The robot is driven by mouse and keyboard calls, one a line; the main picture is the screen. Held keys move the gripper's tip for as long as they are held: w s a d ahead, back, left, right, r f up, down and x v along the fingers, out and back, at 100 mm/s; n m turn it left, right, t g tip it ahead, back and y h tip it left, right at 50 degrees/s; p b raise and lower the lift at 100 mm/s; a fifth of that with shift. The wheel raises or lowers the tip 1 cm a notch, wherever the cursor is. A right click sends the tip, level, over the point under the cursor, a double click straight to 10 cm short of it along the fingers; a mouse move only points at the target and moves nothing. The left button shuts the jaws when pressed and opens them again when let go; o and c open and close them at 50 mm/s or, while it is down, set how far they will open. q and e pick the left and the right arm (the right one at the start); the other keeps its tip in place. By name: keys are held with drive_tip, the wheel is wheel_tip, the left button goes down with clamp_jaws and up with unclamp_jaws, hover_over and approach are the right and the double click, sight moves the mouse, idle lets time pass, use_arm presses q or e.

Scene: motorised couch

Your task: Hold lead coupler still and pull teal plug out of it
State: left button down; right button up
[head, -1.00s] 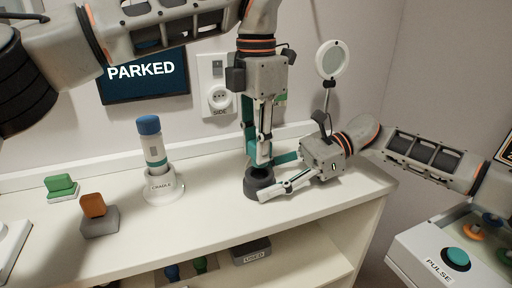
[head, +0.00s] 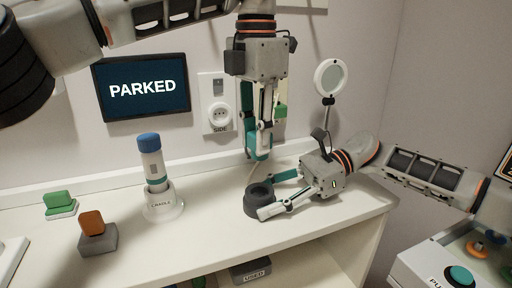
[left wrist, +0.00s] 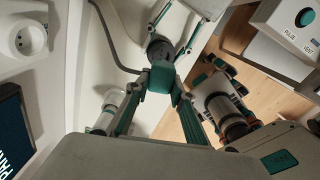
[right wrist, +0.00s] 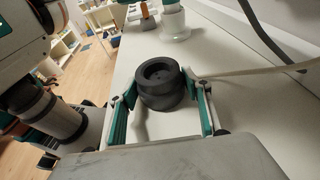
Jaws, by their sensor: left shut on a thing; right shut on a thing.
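The lead coupler (head: 258,203) is a dark grey round ring-shaped piece standing on the white counter. My right gripper (head: 274,194) is shut on it, one finger on each side. In the right wrist view the coupler (right wrist: 160,92) shows an empty round socket on top. The teal plug (head: 260,143) is held above the coupler, with a clear gap between them. My left gripper (head: 257,151) points down and is shut on the plug. The left wrist view shows the teal plug (left wrist: 162,78) between the fingertips, with the coupler (left wrist: 160,49) beyond it.
A blue-capped cylinder (head: 151,160) stands in a cradle (head: 163,206) left of the coupler. Green (head: 59,203) and orange (head: 93,225) blocks lie further left. A wall socket (head: 219,114) and a round lamp (head: 330,77) are behind. A pale cable (right wrist: 250,71) runs from the coupler.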

idle(0.3)
drive_tip(key=o, duration=1.2)
drive_tip(key=shift+o, duration=0.2)
drive_tip(key=shift+d, duration=0.1)
